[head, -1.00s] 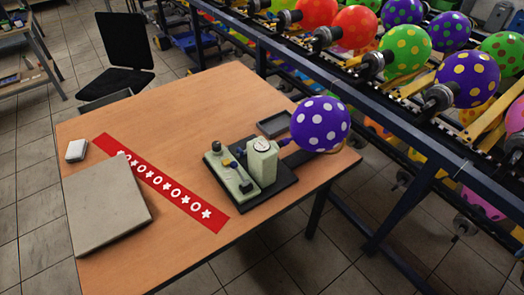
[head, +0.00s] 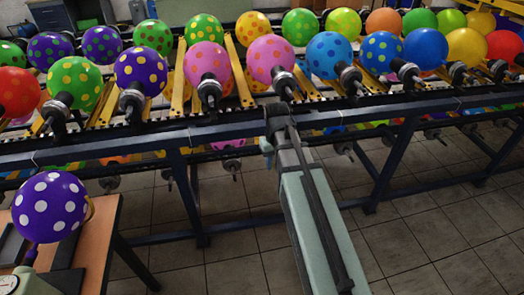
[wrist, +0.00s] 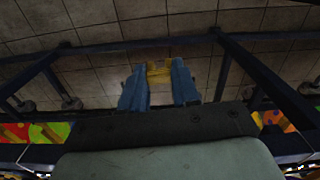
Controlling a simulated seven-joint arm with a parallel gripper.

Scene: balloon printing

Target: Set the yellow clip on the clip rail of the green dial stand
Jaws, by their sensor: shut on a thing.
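My gripper (wrist: 158,78) shows in the wrist view as two blue fingers shut on the yellow clip (wrist: 158,70). The clip sits between the fingertips, over the tiled floor in that view. In the head view my arm reaches forward towards the conveyor, and the clip cannot be made out there. The green dial stand (head: 9,284) is only partly in view at the bottom left corner of the head view, on the table. Its clip rail cannot be made out. My gripper is well to the right of the stand and apart from it.
A purple balloon with white dots (head: 50,206) is by the stand on the wooden table (head: 103,213), whose right edge shows. A dark blue conveyor frame (head: 200,140) carrying many coloured balloons spans the back. Tiled floor (head: 410,245) lies open at the right.

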